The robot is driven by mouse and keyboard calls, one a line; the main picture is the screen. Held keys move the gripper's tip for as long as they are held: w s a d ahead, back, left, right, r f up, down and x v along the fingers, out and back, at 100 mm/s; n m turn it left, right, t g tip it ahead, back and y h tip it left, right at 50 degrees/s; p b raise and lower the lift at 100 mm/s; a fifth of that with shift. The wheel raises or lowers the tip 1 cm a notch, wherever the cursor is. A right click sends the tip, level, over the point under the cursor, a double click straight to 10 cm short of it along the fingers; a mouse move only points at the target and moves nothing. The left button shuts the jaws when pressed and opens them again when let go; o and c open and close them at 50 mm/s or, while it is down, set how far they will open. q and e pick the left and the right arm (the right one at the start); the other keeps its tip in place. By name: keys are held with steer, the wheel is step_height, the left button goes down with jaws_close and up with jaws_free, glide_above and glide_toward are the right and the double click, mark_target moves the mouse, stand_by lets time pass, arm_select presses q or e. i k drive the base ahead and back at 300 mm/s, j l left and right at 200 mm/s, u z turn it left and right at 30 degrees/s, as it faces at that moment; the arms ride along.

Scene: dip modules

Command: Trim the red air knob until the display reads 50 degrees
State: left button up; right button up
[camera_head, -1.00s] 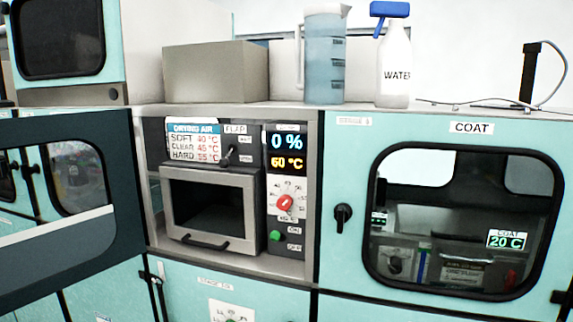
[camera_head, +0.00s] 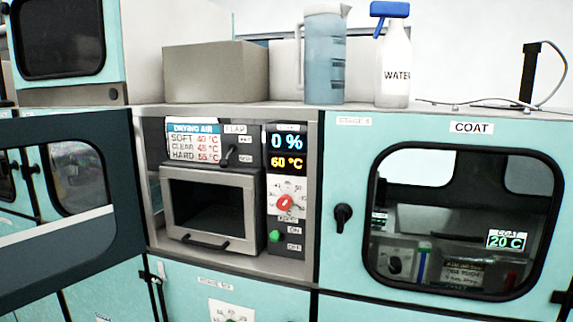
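The red air knob (camera_head: 285,203) sits on a white dial on the dark control panel (camera_head: 296,237), right of the small drying chamber. The display (camera_head: 287,163) above it reads 60 °C in yellow, under a blue 0 % reading (camera_head: 287,142). A drying air card (camera_head: 194,143) lists soft 40, clear 45 and hard 55 °C. Neither gripper shows in the head view.
An open door (camera_head: 125,190) stands at the left of the drying bay. The chamber (camera_head: 208,207) has a front handle. A green button (camera_head: 275,236) is below the knob. The closed coat door (camera_head: 343,270) is at right. A jug (camera_head: 324,60) and water bottle (camera_head: 394,70) stand on top.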

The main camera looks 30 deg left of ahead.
mark_target(285, 202)
steer(key=j+u, duration=0.45)
steer(key=u, duration=0.2)
steer(key=i+j+u, duration=0.1)
steer(key=u, duration=0.25)
steer(key=j, duration=0.1)
